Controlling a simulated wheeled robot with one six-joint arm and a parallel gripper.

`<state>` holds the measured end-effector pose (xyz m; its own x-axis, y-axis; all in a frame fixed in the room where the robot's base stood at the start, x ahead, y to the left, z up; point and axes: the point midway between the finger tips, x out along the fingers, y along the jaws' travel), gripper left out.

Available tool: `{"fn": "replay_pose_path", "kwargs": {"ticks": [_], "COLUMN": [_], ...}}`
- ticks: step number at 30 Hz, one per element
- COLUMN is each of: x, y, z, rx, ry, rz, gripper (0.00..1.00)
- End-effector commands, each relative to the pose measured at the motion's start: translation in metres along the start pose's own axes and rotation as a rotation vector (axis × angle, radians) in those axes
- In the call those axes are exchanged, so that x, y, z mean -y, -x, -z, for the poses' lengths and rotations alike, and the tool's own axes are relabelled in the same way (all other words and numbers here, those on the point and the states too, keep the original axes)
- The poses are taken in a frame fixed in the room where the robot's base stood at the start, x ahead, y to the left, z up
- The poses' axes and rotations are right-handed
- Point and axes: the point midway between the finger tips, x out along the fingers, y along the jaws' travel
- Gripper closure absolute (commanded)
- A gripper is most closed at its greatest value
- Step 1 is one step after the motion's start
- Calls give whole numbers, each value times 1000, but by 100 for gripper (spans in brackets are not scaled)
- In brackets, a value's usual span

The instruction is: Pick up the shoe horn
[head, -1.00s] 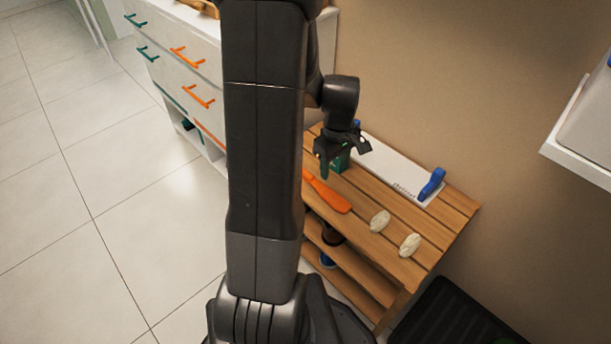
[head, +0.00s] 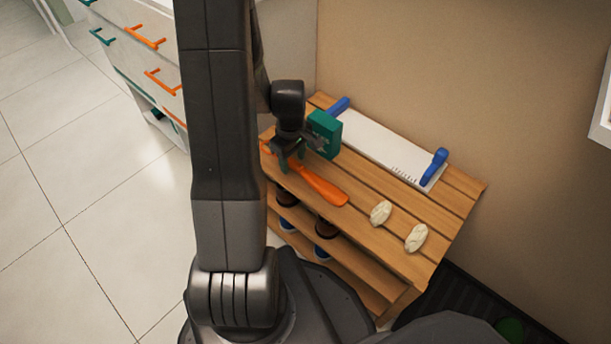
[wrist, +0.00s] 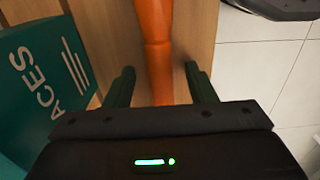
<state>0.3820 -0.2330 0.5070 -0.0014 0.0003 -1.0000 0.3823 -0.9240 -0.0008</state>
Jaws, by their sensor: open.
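The shoe horn is a long orange piece lying on the slatted wooden bench. Its wider end (head: 325,188) shows in the head view, while its thin end passes partly behind my gripper. My gripper (head: 289,166) is over the thin part, pointing down. In the wrist view the orange shaft (wrist: 157,55) runs between the two dark green fingers of my gripper (wrist: 159,82). The fingers are apart, one on each side of the shaft, with gaps on both sides. I cannot tell the exact height of the fingertips above the slats.
A green box (head: 325,133) stands close beside my gripper; it also shows at left in the wrist view (wrist: 45,75). A white board with blue clamps (head: 434,167) lies behind. Two pale oval items (head: 381,213) lie at right. Shoes sit on the shelf below.

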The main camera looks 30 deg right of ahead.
Motion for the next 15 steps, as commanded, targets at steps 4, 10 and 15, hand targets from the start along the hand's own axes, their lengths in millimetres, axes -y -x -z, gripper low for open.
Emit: {"fn": "replay_pose_path", "kwargs": {"ticks": [4,10,15], "x": [0,0,0], "y": [-6,-5,-5], "z": [0,0,0], "rx": [-1,-1,-1], "ry": [0,0,0], "rz": [-1,-1,-1], "gripper": [50,65,96]}}
